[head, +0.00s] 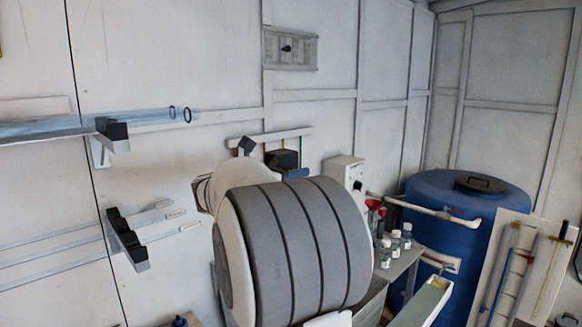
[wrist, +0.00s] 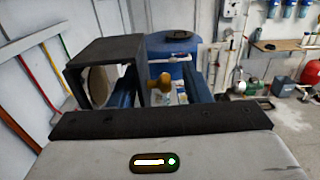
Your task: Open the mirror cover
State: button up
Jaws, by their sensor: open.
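My gripper (wrist: 160,92) is open in the wrist view, with a blue finger on each side. A brass-coloured knob (wrist: 165,78) shows between the fingers; I cannot tell whether it touches them. A black box (wrist: 103,72) with a pale round face inside stands just left of the fingers. A black box (head: 283,158) also shows in the head view, below a wall rail, beside a small blue part. I cannot tell for certain which part is the mirror cover. In the head view my gripper is mostly hidden.
A blue barrel (head: 460,225) stands at the right, with a white pipe (head: 420,206) before it. Small bottles (head: 396,240) stand on a bench nearby. Glass tubes (head: 60,125) rest on wall brackets at left. A grey panel (head: 290,48) is on the wall.

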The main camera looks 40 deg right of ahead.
jog(key=shift+w+d, duration=0.1)
jog(key=shift+d, duration=1.15)
grip_shut()
